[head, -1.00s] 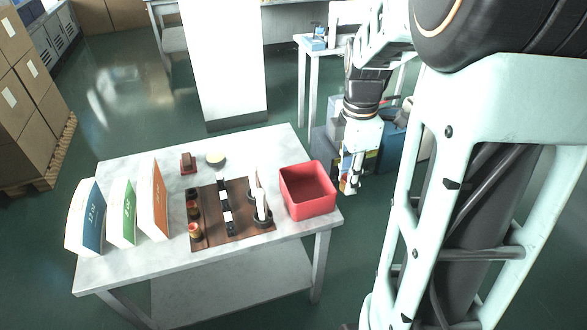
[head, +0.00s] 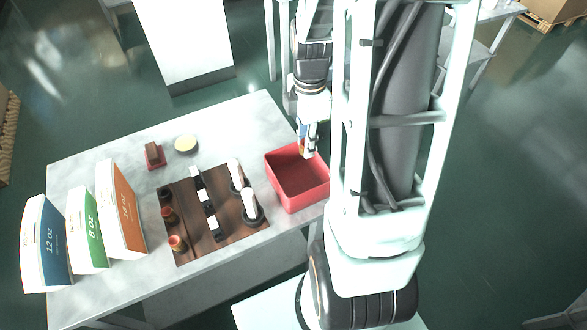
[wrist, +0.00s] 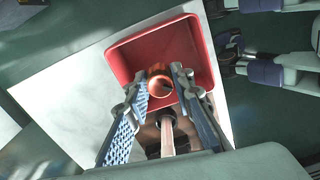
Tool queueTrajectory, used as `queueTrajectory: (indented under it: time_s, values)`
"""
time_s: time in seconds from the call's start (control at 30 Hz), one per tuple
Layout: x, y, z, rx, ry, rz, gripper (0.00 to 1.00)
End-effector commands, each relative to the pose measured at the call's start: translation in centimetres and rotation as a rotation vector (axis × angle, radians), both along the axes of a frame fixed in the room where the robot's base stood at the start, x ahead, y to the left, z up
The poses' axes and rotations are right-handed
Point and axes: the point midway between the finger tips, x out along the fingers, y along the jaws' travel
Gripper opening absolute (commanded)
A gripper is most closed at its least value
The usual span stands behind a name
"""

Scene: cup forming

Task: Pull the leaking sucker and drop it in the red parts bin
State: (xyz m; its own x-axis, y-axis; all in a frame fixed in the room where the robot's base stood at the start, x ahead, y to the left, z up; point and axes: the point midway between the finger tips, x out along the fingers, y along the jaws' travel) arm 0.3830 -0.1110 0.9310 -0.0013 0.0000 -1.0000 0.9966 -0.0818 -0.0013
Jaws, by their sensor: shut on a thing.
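My gripper (head: 308,146) hangs at the back right edge of the red parts bin (head: 270,177). In the wrist view, its two blue-padded fingers (wrist: 158,94) are shut on an orange, copper-coloured round sucker (wrist: 160,75). Its open ring faces the camera, above the bin (wrist: 120,62). In the head view the sucker is mostly hidden by the fingers. Two orange-red suckers, the nearer (head: 177,243) and the farther (head: 169,215), stand on the left of the brown board (head: 230,240), with a dark empty-looking spot behind them.
Black-and-white pieces (head: 209,208) run along the board's middle. White posts on dark bases (head: 249,203) stand at its right, close to the bin. Three coloured sleeve boxes (head: 120,210) stand at the table's left. A small red-brown block (head: 154,153) and a pale disc (head: 186,144) lie behind.

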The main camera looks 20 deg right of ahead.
Motion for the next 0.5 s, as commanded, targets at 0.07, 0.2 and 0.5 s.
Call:
queueTrajectory:
  time_s: [0.07,0.2,0.5]
  values:
    - [-0.1,0.0,-0.4,0.0,0.001,-0.001,0.0]
    - [-0.1,0.0,-1.4,0.0,0.001,0.0,0.0]
    - [-0.1,0.0,-4.9,0.0,0.001,0.0,0.0]
